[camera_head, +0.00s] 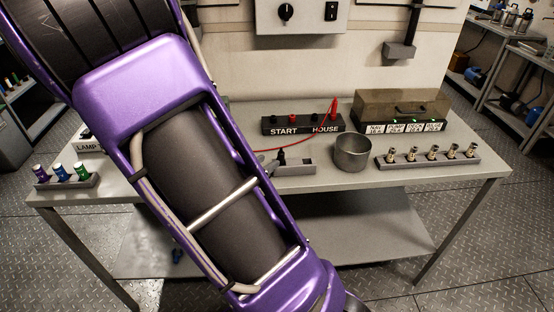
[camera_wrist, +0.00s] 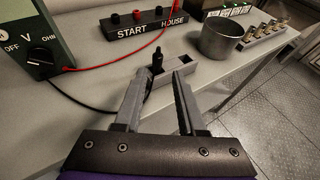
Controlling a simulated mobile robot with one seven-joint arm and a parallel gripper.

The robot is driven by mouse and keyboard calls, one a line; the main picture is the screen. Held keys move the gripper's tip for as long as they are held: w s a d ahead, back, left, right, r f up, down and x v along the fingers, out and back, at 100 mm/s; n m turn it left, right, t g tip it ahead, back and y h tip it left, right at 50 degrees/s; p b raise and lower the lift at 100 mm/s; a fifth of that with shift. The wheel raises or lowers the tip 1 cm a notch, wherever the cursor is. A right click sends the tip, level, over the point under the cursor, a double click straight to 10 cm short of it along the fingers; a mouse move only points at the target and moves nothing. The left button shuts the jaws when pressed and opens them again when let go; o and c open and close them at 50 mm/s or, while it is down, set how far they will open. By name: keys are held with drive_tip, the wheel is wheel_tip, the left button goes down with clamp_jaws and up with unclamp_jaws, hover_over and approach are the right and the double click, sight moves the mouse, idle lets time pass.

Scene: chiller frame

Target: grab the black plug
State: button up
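The black plug (camera_wrist: 157,61) stands upright at a small grey holder block (camera_wrist: 187,66) on the bench. A black cable (camera_wrist: 95,105) runs over the bench on the left and passes behind my left finger. The plug also shows in the head view (camera_head: 282,157), just right of my purple arm. My gripper (camera_wrist: 162,78) is open, with its two grey fingers pointing at the holder. The plug shows between the fingertips in the picture, nearer the left one. I see no contact, and the exact depth gap is hard to tell.
A black START/HOUSE block (camera_head: 299,123) with a red plug and lead (camera_head: 323,137) stands behind. A metal cup (camera_head: 353,153) and a rack of brass fittings (camera_head: 428,157) are to the right. A green meter (camera_wrist: 36,42) stands left in the wrist view.

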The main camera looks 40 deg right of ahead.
sight(281, 154)
drive_tip(key=b+x, duration=0.1)
drive_tip(key=x, duration=0.7)
drive_tip(key=shift+d+f, duration=0.1)
drive_tip(key=shift+f, duration=0.05)
drive_tip(key=b+x, duration=0.1)
drive_tip(key=x, duration=0.4)
drive_tip(key=shift+w+f, duration=0.15)
drive_tip(key=shift+f, duration=0.1)
clamp_jaws()
